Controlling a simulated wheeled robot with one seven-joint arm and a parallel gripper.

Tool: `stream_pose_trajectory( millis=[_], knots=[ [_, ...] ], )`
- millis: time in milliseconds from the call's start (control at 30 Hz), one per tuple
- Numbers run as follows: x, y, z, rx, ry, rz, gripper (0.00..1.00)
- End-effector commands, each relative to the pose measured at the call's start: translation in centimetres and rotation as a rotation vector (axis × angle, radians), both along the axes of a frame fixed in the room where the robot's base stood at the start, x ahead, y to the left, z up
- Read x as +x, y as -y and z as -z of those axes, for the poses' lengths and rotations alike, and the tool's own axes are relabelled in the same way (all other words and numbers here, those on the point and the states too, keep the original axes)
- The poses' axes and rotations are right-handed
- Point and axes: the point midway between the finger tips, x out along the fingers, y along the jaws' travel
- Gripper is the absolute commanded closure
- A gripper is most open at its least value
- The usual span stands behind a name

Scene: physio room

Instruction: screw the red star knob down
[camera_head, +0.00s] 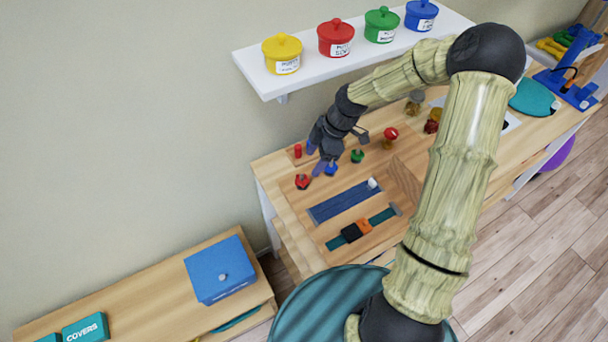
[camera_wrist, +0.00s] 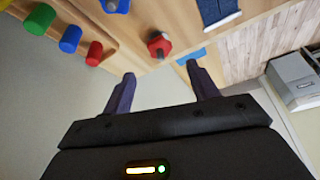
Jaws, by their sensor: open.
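A red, lobed knob (camera_head: 303,181), which looks like the star knob, sits at the near left end of the wooden bench. In the wrist view, what looks like the same red knob (camera_wrist: 159,44) shows beyond the fingertips, roughly centred between them and apart from them. My gripper (camera_head: 316,158) is above the bench's left end, with its purple fingers pointing down. In the wrist view my gripper (camera_wrist: 160,73) is open with nothing between its fingers. The thread under the knob is too small to make out.
A red peg (camera_head: 297,151), a blue piece (camera_head: 331,168) and a green knob (camera_head: 357,156) stand close to my gripper. Another red knob (camera_head: 391,134) stands farther right. A blue strip (camera_head: 343,201) lies in front. A white shelf (camera_head: 262,78) with coloured pots hangs above.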

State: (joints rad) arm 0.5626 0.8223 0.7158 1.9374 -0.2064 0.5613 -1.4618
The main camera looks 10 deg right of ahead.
Motion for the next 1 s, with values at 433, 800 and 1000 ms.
stream_pose_trajectory(
  millis=[433,800,1000],
  knots=[
    [-0.2,-2.9,6.8,0.0,-0.002,-0.001,0.41],
    [-0.1,-3.2,7.8,0.0,0.001,0.0,0.41],
    [-0.1,-3.2,7.8,0.0,0.001,0.0,0.72]
  ],
)
